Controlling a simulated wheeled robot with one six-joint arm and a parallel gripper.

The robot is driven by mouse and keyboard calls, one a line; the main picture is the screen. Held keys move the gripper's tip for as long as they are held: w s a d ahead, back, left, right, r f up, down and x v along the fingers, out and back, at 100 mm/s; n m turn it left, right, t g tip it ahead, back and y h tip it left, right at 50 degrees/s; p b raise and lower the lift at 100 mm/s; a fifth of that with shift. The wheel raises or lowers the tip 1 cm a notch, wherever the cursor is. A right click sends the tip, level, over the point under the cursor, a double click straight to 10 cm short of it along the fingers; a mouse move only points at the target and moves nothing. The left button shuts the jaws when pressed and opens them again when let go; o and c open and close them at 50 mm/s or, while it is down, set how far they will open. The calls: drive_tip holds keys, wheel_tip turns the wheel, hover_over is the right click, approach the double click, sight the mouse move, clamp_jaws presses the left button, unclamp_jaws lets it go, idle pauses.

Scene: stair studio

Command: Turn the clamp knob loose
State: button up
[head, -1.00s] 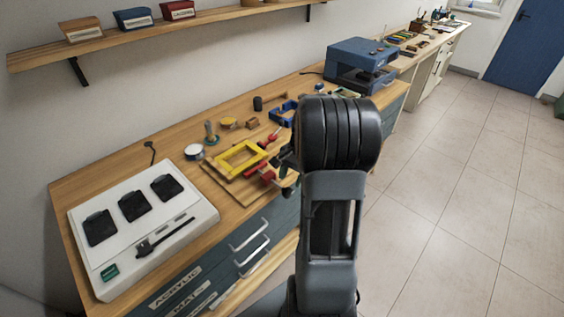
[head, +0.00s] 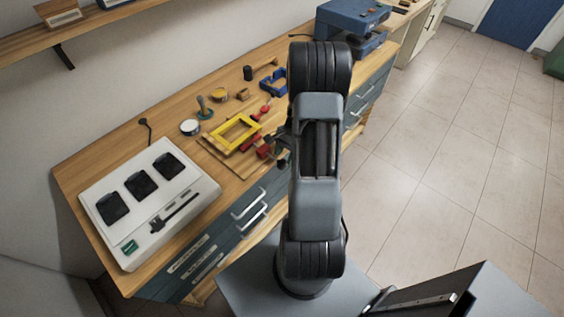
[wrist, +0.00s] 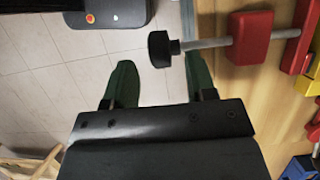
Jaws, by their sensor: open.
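The clamp shows in the wrist view as a red block (wrist: 249,38) on a grey screw rod, with a black clamp knob (wrist: 159,49) at the rod's left end. My gripper (wrist: 161,72) is open, with one dark green finger to either side of the knob's line. The knob sits just beyond the fingertips, and nothing is held. In the head view the red clamp (head: 264,151) is at the workbench's front edge beside a yellow frame (head: 222,145). My arm partly hides the gripper there, and the knob cannot be made out.
The wooden workbench (head: 165,107) also carries a white charger unit (head: 128,228) at left, small tools at the back and a blue machine (head: 343,22) at the far end. Drawers with handles (head: 250,203) lie below its front edge. The tiled floor (head: 440,170) at right is clear.

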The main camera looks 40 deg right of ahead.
sight(283, 161)
drive_tip(key=shift+p+x, duration=0.3)
drive_tip(key=shift+x, duration=1.9)
drive_tip(key=shift+f, duration=0.1)
drive_tip(key=c, duration=0.7)
